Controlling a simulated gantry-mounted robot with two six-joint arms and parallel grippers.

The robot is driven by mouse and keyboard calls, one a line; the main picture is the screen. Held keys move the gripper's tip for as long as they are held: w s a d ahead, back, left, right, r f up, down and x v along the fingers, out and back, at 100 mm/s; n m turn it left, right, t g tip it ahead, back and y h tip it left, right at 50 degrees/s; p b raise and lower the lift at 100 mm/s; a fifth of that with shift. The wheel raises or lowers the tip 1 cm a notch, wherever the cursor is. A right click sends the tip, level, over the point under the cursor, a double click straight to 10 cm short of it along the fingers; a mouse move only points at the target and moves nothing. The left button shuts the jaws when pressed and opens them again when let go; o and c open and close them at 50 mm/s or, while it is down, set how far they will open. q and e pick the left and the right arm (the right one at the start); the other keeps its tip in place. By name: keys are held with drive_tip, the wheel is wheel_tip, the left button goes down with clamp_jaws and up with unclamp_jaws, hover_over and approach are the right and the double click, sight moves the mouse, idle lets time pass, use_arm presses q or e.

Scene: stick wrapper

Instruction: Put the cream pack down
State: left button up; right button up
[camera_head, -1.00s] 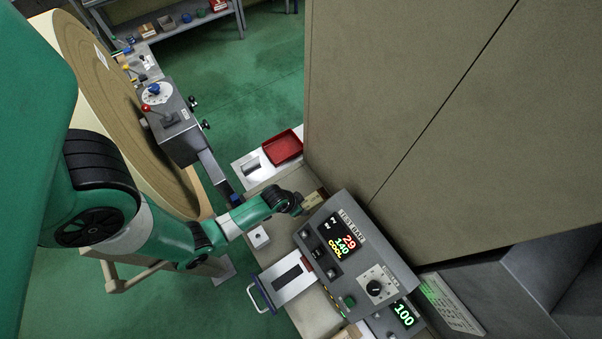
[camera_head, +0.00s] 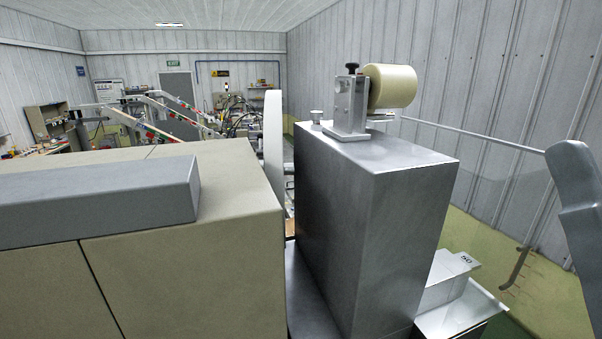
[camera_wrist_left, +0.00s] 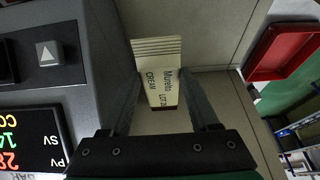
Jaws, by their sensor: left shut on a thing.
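The lower end of the pack lies between the fingers. Behind it is a plain beige surface (camera_wrist_left: 215,25); I cannot tell whether the pack touches it. The head view shows neither gripper nor the pack. My right gripper is in no current view.
In the left wrist view a dark grey control box (camera_wrist_left: 50,25) with a lit display (camera_wrist_left: 35,140) stands close on the left. A red tray (camera_wrist_left: 285,50) is at the upper right. The head view shows a metal housing (camera_head: 385,210) with a cream roll (camera_head: 392,86) on top.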

use_arm(q)
drive_tip(key=s+d+b, duration=0.1)
drive_tip(key=s+d, duration=0.1)
drive_tip(key=s, duration=0.3)
drive_tip(key=shift+s+d+f+b, duration=0.15)
drive_tip(key=shift+s+f+b, duration=0.15)
drive_tip(key=shift+f, duration=0.05)
drive_tip(key=shift+f, duration=0.15)
wheel_tip(320, 180, down, 9)
drive_tip(key=b, duration=0.3)
drive_tip(key=shift+f+b, duration=0.15)
drive_tip(key=shift+b, duration=0.25)
drive_tip(key=shift+f, duration=0.25)
